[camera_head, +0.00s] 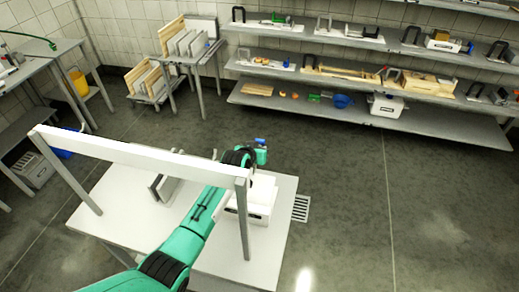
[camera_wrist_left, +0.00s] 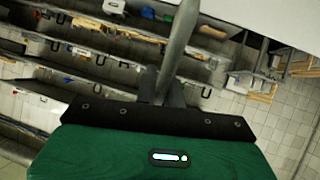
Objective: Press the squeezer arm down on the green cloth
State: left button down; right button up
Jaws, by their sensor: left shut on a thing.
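In the left wrist view, the gripper (camera_wrist_left: 166,88) is shut around the base of a grey rod (camera_wrist_left: 177,42), which looks like the squeezer arm. The rod runs up the picture, and its far end is cut off at the top. I cannot make out the green cloth in either view. My right gripper is not in view.
A white crossbar (camera_head: 140,152) on grey posts spans the table (camera_head: 120,204) close to my arm. Grey plates (camera_head: 163,187) stand on the table. Shelves (camera_head: 345,105) with boxes and tools line the back wall. The floor on the right is clear.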

pick_arm(q)
jog(key=shift+f, duration=0.2)
jog(key=c, duration=1.5)
grip_release()
jog(key=shift+w, duration=0.1)
jog(key=shift+r, duration=0.1)
jog(key=b+v, duration=0.2)
jog(key=v, duration=1.1)
jog(key=shift+s+r, duration=0.2)
jog(key=shift+s, duration=0.1)
jog(key=shift+s+a+f, duration=0.1)
